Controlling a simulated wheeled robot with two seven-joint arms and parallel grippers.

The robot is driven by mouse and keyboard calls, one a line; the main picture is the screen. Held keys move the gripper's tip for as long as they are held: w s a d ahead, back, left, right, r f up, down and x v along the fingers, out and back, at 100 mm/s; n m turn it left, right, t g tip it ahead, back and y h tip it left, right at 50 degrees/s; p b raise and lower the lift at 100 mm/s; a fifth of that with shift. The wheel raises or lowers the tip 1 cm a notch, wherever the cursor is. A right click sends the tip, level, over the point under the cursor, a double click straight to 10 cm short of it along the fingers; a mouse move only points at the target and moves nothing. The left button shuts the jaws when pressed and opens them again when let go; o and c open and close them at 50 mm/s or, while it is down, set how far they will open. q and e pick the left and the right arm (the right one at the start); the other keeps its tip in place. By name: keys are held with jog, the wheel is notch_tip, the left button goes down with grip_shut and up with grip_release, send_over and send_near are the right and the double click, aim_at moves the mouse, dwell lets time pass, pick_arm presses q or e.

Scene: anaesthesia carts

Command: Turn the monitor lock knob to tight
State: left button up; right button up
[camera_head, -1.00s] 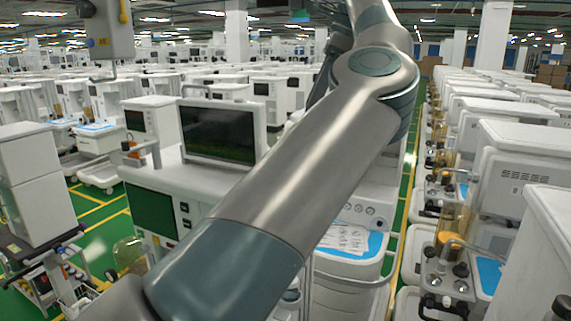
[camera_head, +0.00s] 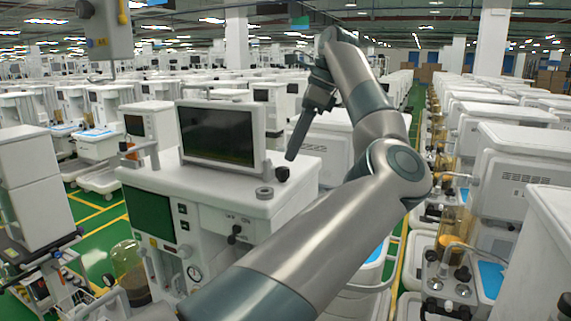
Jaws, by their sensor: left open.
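The monitor (camera_head: 217,134) stands on top of a white anaesthesia cart (camera_head: 215,180), its dark screen facing me. A small black knob (camera_head: 282,174) sits at the monitor's lower right; I take it to be the lock knob. Its marking is too small to read. My left gripper (camera_head: 292,154) is open and empty, with its dark finger pointing down just above and to the right of the knob, apparently apart from it. The fingers overlap in this view, so the gap between them is hidden. My right gripper is not in view.
A grey ring-shaped fitting (camera_head: 264,193) lies on the cart top near the knob. A lever (camera_head: 235,234) sits on the cart's front panel. My left arm crosses the picture's lower middle and hides part of the cart. More carts (camera_head: 525,160) stand at the right.

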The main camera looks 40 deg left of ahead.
aim_at(283, 169)
pick_arm(q)
jog(key=p+x, duration=0.1)
jog(key=x, duration=0.3)
jog(key=shift+f, duration=0.1)
jog(key=shift+p+x, duration=0.4)
jog(key=shift+x, duration=0.45)
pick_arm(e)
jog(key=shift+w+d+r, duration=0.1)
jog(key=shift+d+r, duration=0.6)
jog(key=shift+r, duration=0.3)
